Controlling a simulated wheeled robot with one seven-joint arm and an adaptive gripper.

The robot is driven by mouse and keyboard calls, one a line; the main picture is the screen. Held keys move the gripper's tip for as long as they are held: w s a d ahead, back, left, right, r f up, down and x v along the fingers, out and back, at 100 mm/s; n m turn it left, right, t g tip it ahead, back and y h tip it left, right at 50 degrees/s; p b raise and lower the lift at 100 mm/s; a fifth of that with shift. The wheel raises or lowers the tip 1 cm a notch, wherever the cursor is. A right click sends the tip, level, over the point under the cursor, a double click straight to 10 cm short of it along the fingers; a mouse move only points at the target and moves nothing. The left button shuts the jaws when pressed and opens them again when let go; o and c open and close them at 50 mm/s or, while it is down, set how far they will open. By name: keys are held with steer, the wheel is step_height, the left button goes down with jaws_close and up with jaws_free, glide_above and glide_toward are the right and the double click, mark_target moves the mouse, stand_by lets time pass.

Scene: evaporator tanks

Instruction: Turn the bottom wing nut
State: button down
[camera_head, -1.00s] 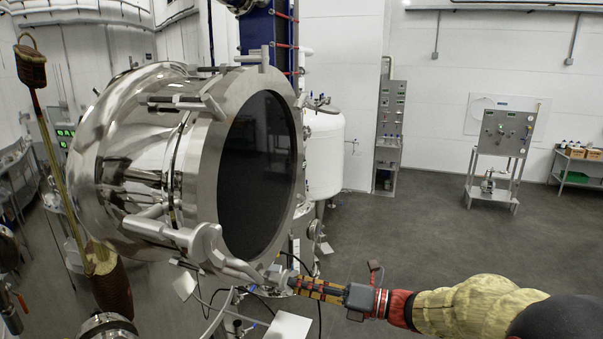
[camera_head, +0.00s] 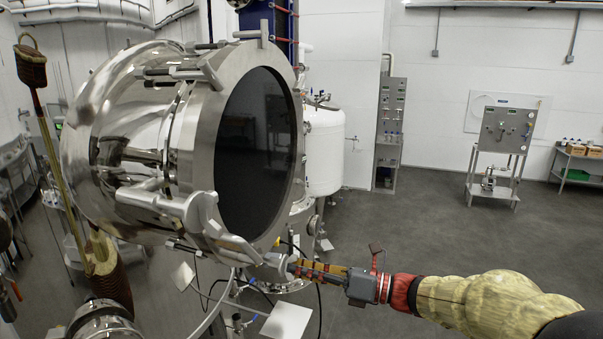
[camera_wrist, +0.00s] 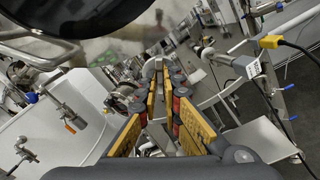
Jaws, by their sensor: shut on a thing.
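A large shiny steel tank (camera_head: 120,130) lies on its side at the left of the head view, with a round dark glass door (camera_head: 255,150). Steel clamps with wing nuts sit around the door's rim. The bottom wing nut (camera_head: 238,249) is at the rim's lower edge, one wing pointing down and right. My gripper (camera_head: 283,263) reaches in from the right and is shut at the outer end of that wing. In the wrist view, the two yellow fingers of my gripper (camera_wrist: 158,68) run nearly parallel. What lies between their tips is too small to see clearly.
White plates (camera_head: 288,322), pipes and cables lie below the door, close to my gripper. A control panel stand (camera_head: 505,130) is at the back right. The grey floor (camera_head: 430,220) between is open.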

steer(key=shift+f, duration=0.1)
steer(key=shift+f+n+b, duration=0.1)
steer(key=shift+n+b, duration=0.2)
steer(key=shift+b, duration=0.05)
steer(key=shift+n+b, duration=0.6)
steer(key=c, duration=1.9)
jaws_free()
steer(key=shift+r, duration=0.2)
